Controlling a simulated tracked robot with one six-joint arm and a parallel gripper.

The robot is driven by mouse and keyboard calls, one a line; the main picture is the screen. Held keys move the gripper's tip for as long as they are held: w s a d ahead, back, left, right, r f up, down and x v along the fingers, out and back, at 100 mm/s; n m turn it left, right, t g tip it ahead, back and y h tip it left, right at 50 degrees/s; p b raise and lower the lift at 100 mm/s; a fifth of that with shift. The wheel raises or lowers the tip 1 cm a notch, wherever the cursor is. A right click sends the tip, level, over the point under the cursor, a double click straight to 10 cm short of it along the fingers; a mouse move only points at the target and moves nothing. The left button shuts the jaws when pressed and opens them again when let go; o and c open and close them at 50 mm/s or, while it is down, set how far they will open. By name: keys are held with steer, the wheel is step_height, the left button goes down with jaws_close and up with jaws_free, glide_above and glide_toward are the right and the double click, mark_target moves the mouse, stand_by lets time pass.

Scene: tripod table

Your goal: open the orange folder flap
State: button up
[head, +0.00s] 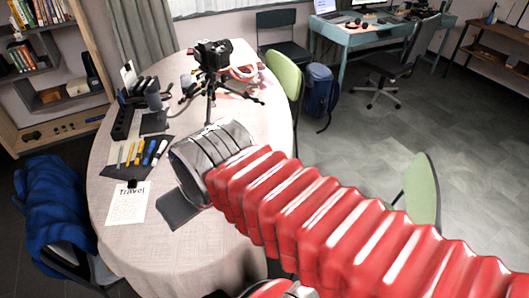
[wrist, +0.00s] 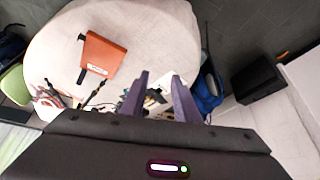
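The orange folder (wrist: 103,56) lies on the pale round table (wrist: 60,35) in the wrist view, left of and beyond my fingers. It has a small white label and dark pieces at its left corners. It looks flat, but I cannot make out the edge of its flap. My gripper (wrist: 160,76) shows two purple fingers spread apart with nothing held between them. The fingers are apart from the folder. In the head view my red ribbed arm reaches over the table; the folder does not show there, and the fingertips are hidden.
A camera on a tripod (head: 212,58) stands at the table's far side. Several pens lie on a dark mat (head: 128,166), with a "travel" sheet (head: 126,204) nearer. Green chairs (head: 421,190) stand at the right, and a blue-draped chair (head: 52,205) at the left.

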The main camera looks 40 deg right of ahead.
steer(key=shift+w, duration=0.1)
steer(key=w+d+f+n+g, duration=0.2)
steer(key=w+d+n, duration=0.2)
steer(key=w+d, duration=0.3)
steer(key=w+d+f+n+g, duration=0.1)
steer(key=w+d+f+n, duration=0.2)
steer(key=w+d, duration=0.45)
steer(key=d+f+n+y, duration=0.1)
steer(key=d+f+n, duration=0.2)
steer(key=d+f, duration=0.3)
steer(key=d+f+n+g+y, duration=0.1)
steer(key=d+f, duration=0.6)
steer(key=d, duration=0.7)
steer(key=shift+w+f+n+y, duration=0.2)
steer(key=shift+n+y, duration=0.1)
steer(key=shift+n, duration=0.6)
steer(key=shift+f, duration=0.1)
steer(key=shift+x, duration=4.4)
